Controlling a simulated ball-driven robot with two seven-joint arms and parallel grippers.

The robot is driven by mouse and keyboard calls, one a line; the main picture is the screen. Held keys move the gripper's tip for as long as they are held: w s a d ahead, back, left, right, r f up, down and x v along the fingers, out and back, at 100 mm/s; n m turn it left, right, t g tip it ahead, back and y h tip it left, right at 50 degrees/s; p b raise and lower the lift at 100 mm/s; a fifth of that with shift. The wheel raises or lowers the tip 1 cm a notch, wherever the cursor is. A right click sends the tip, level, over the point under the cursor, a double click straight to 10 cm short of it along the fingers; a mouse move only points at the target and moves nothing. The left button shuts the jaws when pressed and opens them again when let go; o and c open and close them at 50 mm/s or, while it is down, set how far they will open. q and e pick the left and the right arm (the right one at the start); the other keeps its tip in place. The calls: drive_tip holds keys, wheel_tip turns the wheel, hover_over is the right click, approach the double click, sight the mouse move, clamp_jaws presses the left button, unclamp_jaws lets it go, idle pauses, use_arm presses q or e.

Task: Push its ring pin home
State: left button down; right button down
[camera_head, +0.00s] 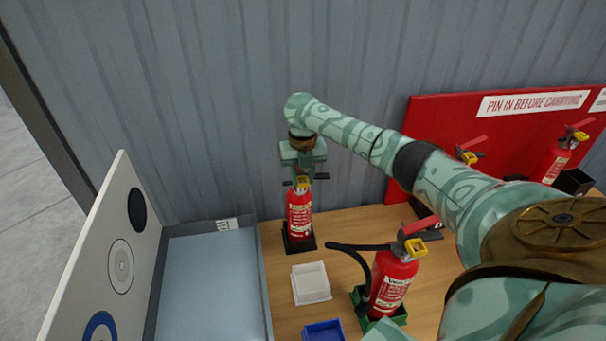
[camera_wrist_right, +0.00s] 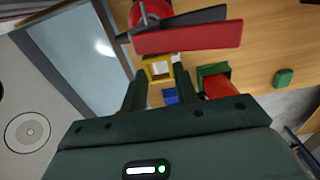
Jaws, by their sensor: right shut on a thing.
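A red extinguisher (camera_head: 299,217) with a white label stands upright in a black stand (camera_head: 299,242) against the corrugated wall. My right gripper (camera_head: 302,178) is at its head from above. In the right wrist view, the yellow ring pin (camera_wrist_right: 158,68) sits between the fingertips of my right gripper (camera_wrist_right: 160,82), which is shut on it. The ring is close beside the extinguisher's red lever (camera_wrist_right: 188,37) and black lever (camera_wrist_right: 186,17). How deep the pin sits is hidden. My left gripper is not in view.
Another red extinguisher (camera_head: 393,278) with a black hose stands in a green stand, near my right arm. A white tray (camera_head: 311,283), a blue bin (camera_head: 323,331) and a grey-blue tray (camera_head: 212,280) are nearby. A red signboard (camera_head: 440,115) and more extinguishers stand at right.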

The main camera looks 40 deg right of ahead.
drive_tip(key=shift+p, duration=0.55)
idle(0.8)
drive_tip(key=shift+p, duration=0.4)
idle(0.4)
drive_tip(key=shift+p, duration=1.05)
idle(1.4)
idle(0.3)
drive_tip(key=c, duration=1)
unclamp_jaws()
